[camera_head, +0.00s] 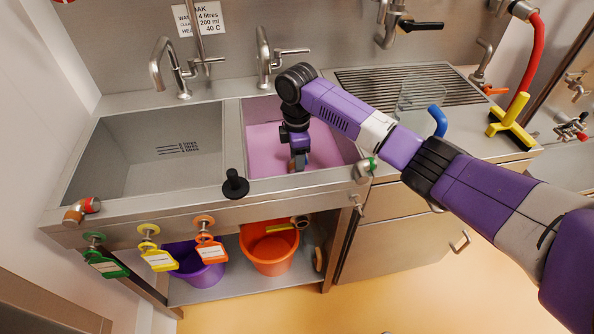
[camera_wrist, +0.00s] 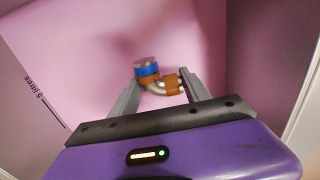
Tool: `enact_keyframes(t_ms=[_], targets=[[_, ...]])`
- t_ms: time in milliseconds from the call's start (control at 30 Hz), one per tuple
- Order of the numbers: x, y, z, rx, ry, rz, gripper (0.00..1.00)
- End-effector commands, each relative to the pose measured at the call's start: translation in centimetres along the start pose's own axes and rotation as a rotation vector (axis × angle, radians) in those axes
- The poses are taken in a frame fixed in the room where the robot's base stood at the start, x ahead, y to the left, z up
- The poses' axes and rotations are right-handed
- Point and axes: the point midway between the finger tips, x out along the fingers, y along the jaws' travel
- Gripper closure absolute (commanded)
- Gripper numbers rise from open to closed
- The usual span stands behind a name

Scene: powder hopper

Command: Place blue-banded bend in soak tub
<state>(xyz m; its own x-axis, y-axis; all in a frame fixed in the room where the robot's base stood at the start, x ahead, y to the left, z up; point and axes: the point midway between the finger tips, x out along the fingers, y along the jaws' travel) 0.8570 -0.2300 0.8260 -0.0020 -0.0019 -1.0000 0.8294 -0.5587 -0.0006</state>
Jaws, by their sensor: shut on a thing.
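The blue-banded bend (camera_wrist: 147,71) is a small curved pipe piece with a grey end, a blue band and an orange-brown band. It lies between the fingertips of my gripper (camera_wrist: 158,88) in the wrist view, and the gripper is shut on it. The soak tub (camera_head: 327,150) is the right-hand basin, with pink liquid in it. In the head view my gripper (camera_head: 298,163) points down inside the basin outline, over the pink. The bend is mostly hidden there. I cannot tell whether it touches the liquid.
An empty grey basin (camera_head: 150,150) is on the left. A black plunger-like piece (camera_head: 235,184) stands on the front rim. Banded fittings sit at the front left (camera_head: 82,210) and by the right corner (camera_head: 365,170).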

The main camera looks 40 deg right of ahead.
Motion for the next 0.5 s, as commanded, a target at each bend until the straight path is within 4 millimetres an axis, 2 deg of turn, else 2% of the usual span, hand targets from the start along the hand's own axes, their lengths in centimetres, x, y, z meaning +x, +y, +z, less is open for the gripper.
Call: enact_keyframes(t_ms=[167,400,500], targets=[[1.4,0.0,0.0,0.000,-0.001,-0.001,0.99],[4.5,0.0,0.0,0.001,0.000,0.000,0.99],[4.9,0.0,0.0,0.001,0.000,0.000,0.99]])
